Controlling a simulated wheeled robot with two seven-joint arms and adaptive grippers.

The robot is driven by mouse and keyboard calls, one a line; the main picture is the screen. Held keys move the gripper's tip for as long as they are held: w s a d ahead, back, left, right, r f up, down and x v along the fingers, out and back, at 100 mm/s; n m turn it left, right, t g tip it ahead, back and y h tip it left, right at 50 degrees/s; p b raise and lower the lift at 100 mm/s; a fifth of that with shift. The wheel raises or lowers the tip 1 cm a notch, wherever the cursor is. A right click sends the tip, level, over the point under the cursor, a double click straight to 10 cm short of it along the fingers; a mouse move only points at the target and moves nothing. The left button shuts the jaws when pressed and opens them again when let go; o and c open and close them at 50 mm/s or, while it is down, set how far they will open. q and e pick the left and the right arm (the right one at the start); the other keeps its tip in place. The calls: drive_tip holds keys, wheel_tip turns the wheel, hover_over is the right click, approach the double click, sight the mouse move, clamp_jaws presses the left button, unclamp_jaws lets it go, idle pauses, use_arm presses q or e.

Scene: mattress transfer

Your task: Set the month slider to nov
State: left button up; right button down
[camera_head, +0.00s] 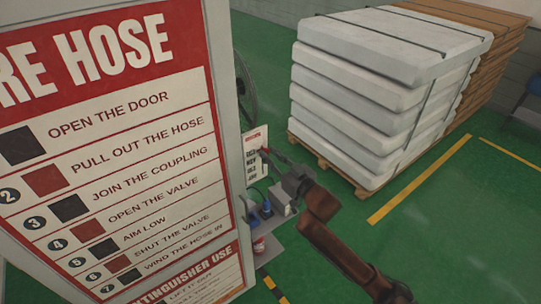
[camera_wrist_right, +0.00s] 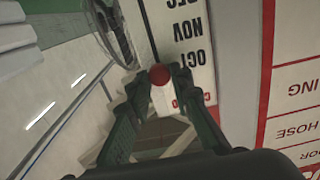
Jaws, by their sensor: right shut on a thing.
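The month board (camera_head: 252,142) is a small white panel with a red heading, just right of the big sign in the head view. In the right wrist view the board (camera_wrist_right: 200,40) shows upside down, with DEC, NOV and OCT readable. The red slider knob (camera_wrist_right: 160,75) is beside OCT, slightly on the side away from NOV. My right gripper (camera_wrist_right: 158,80) is shut on the knob, with a dark finger on either side of it. In the head view my right gripper (camera_head: 270,153) reaches the board from the lower right. My left gripper is in neither view.
A large fire hose sign (camera_head: 120,130) fills the left of the head view. A stack of white mattresses (camera_head: 385,90) on a pallet stands behind my right arm. Below the board is a grey shelf (camera_head: 272,225) with small items.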

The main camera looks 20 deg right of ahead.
drive_tip(key=shift+f, duration=0.1)
wheel_tip(320, 180, down, 4)
drive_tip(key=shift+r+b, duration=0.1)
drive_tip(key=shift+b, duration=0.5)
drive_tip(key=c, duration=1.7)
unclamp_jaws()
drive_tip(key=shift+c, duration=0.2)
drive_tip(key=v, duration=1.2)
